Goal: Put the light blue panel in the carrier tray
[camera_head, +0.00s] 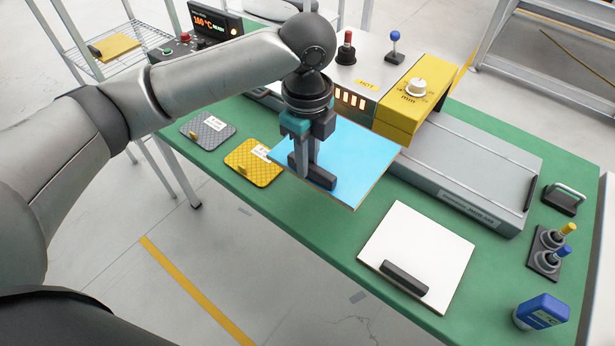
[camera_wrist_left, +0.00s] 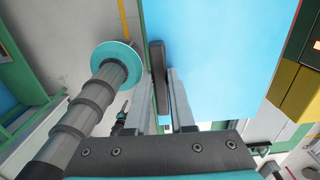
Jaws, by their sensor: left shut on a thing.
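The light blue panel (camera_head: 358,155) is a flat square with a dark bar handle near its front-left edge. My left gripper (camera_head: 306,172) points down and is shut on this handle. The panel appears raised above the green table, in front of the hot machine. In the left wrist view, the panel (camera_wrist_left: 225,60) fills the upper right, and the gripper's fingers (camera_wrist_left: 160,85) are on the dark handle. A low grey tray-like bed (camera_head: 465,165) with a label lies to the right of the panel; I cannot tell whether it is the carrier tray. My right gripper is out of view.
A white board (camera_head: 420,250) with a dark handle lies at the table's front. Grey (camera_head: 208,129) and yellow (camera_head: 252,162) pads lie left. The hot machine with yellow housing (camera_head: 410,100) stands behind. Knobs (camera_head: 550,250) and a blue device (camera_head: 541,311) stand right.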

